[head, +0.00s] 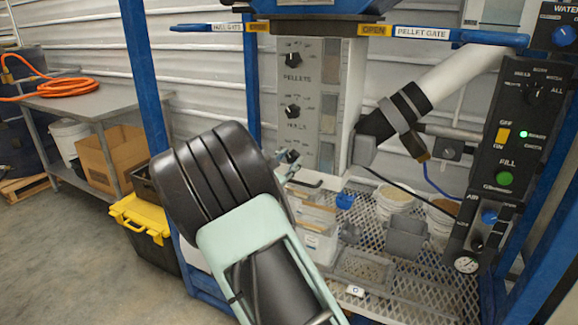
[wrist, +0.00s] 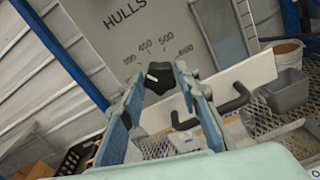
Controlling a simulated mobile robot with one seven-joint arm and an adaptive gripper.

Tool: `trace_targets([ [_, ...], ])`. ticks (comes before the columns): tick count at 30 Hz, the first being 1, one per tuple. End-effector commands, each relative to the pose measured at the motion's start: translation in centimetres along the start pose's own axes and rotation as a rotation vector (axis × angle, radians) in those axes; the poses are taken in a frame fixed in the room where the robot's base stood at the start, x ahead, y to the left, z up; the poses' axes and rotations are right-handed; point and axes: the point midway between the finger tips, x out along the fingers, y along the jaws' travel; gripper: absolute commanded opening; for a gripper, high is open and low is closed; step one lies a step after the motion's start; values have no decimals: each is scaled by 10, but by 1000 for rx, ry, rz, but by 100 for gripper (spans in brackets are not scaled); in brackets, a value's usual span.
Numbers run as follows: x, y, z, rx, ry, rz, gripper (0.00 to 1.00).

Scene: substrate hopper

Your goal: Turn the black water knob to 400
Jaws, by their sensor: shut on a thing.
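The black water knob (wrist: 161,78) is the lowest of three knobs on the grey hopper panel, below the HULLS lettering in the wrist view. My gripper (wrist: 160,82) has its two blue-grey fingers on either side of this knob and is shut on it. A short white mark on the knob lies toward its left side. Dial numbers arc above the knob, but they are small and I cannot read the setting surely. In the head view, the fingertips (head: 289,164) are at the panel's lower part, and my arm hides much around them.
The pellets knob (head: 292,60) and hulls knob (head: 292,112) are above on the panel. A black handle (wrist: 210,108) sticks out below right of my fingers. A white pipe (head: 462,75) and a control box (head: 522,130) stand right. A mesh shelf (head: 420,285) with containers is below.

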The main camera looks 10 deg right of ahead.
Motion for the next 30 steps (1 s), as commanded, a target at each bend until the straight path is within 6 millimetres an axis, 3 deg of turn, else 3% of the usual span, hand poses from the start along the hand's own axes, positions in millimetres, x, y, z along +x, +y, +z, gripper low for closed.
trace_targets([
  [15, 0, -2, -6, 396, -1, 0, 5],
  [30, 0, -1, -1, 551, 0, -1, 5],
])
